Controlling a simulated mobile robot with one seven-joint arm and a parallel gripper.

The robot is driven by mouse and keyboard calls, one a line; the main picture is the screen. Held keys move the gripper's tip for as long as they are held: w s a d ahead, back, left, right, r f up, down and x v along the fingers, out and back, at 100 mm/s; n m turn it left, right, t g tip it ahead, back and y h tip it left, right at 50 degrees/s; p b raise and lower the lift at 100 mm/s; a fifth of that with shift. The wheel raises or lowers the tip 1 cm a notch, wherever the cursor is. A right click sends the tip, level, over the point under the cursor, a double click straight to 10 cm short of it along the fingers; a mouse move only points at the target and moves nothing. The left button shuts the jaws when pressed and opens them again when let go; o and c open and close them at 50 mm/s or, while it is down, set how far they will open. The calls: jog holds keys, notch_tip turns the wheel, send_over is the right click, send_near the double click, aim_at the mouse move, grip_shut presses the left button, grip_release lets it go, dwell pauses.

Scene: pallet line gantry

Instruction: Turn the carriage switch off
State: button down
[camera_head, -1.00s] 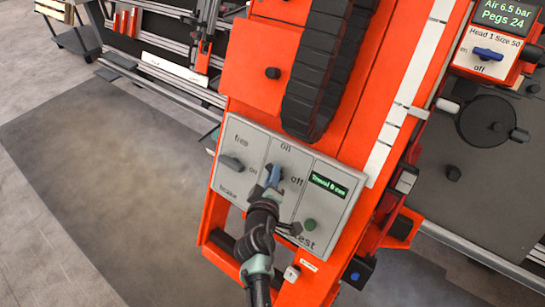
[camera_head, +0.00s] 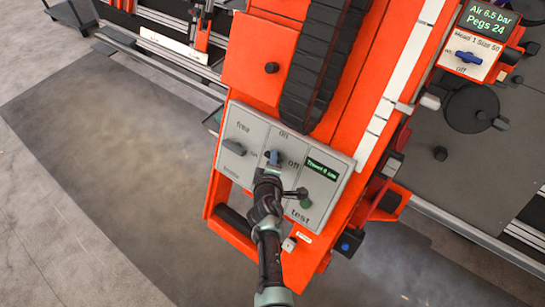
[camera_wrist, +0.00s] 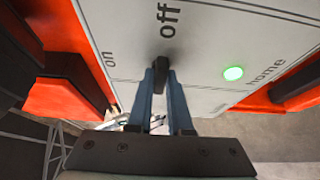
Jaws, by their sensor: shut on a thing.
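The carriage switch (camera_head: 274,157) is a small knob on the grey panel (camera_head: 235,127) of the orange carriage, with "on" above it and "off" to its right. My gripper (camera_head: 270,171) reaches up from below and hides much of the knob. In the wrist view, my gripper's two blue-grey fingers (camera_wrist: 163,95) are shut on the dark switch knob (camera_wrist: 166,58) between their tips. There "off" is just above the knob and "on" is to the left. The fingers hide part of the knob, so I cannot tell clearly where it points.
A dark free/brake knob (camera_head: 240,150) is left of the switch. A display (camera_head: 322,170) and a green button (camera_head: 306,201) are to its right; the button is close to my wrist. A blue-knobbed "Head 1" switch (camera_head: 467,57) is at the upper right. Open floor is at left.

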jog(key=c, duration=0.8)
grip_release()
jog(key=shift+c, duration=0.2)
jog(key=shift+s+r+p, duration=0.35)
jog(key=shift+s+p, duration=0.15)
jog(key=shift+p, duration=0.1)
jog(key=d+p+v, duration=0.1)
jog(key=p+v, duration=0.5)
jog(key=v, duration=0.5)
jog(key=shift+s+a, duration=0.4)
jog(key=shift+a, duration=0.1)
